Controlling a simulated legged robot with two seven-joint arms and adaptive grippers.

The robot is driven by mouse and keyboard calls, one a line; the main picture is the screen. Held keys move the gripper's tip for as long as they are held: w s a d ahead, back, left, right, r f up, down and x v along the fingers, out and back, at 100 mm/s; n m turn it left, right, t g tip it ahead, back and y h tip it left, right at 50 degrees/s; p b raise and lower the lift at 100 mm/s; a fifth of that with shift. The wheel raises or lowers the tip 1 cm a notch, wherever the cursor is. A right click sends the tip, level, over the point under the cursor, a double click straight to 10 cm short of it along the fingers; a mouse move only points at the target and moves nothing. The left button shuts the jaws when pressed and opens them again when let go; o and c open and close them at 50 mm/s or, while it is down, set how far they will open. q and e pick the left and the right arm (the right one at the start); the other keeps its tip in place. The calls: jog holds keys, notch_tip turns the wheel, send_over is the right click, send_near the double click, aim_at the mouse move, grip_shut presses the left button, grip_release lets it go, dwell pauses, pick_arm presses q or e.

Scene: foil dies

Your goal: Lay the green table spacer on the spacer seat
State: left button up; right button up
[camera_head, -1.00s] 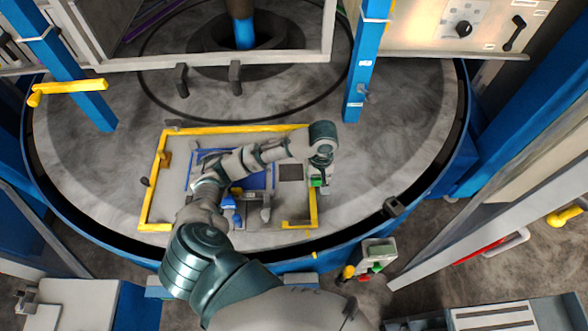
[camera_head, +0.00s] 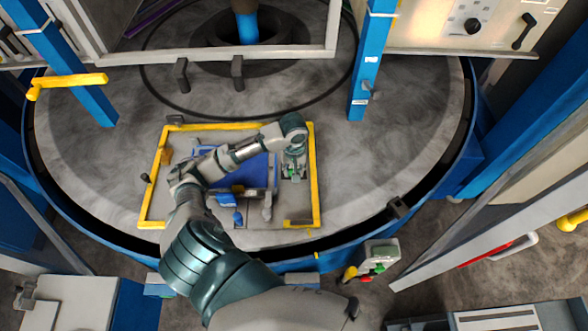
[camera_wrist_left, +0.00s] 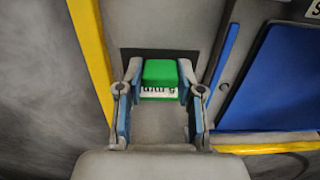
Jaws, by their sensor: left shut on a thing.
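The green table spacer (camera_wrist_left: 160,73) is a small green block with a white marked front face. It sits between the fingers of my left gripper (camera_wrist_left: 160,97) in the left wrist view. In the head view my left gripper (camera_head: 293,174) points down inside the right part of the yellow frame, with a bit of green at its tips. A dark patch (camera_wrist_left: 130,55), seemingly the spacer seat, shows behind the spacer and is partly hidden by it and the fingers. I cannot tell whether the spacer touches it. My right gripper is not in view.
A yellow frame (camera_head: 315,190) borders the work area on the round grey table (camera_head: 400,150). A blue plate (camera_head: 252,172) and small blue and grey parts lie left of my gripper. A control box (camera_head: 378,256) stands beyond the table's front edge. The table right of the frame is clear.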

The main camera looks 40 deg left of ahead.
pick_arm(q)
jog(key=o, duration=1.1)
jog(key=shift+a, duration=0.15)
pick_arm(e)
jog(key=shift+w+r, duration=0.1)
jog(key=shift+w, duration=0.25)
pick_arm(q)
jog(key=shift+d+r, duration=0.15)
jog(key=shift+d, duration=0.05)
notch_tip(320, 180, up, 12)
jog(key=shift+f+p, duration=0.15)
jog(key=shift+p, duration=1.1)
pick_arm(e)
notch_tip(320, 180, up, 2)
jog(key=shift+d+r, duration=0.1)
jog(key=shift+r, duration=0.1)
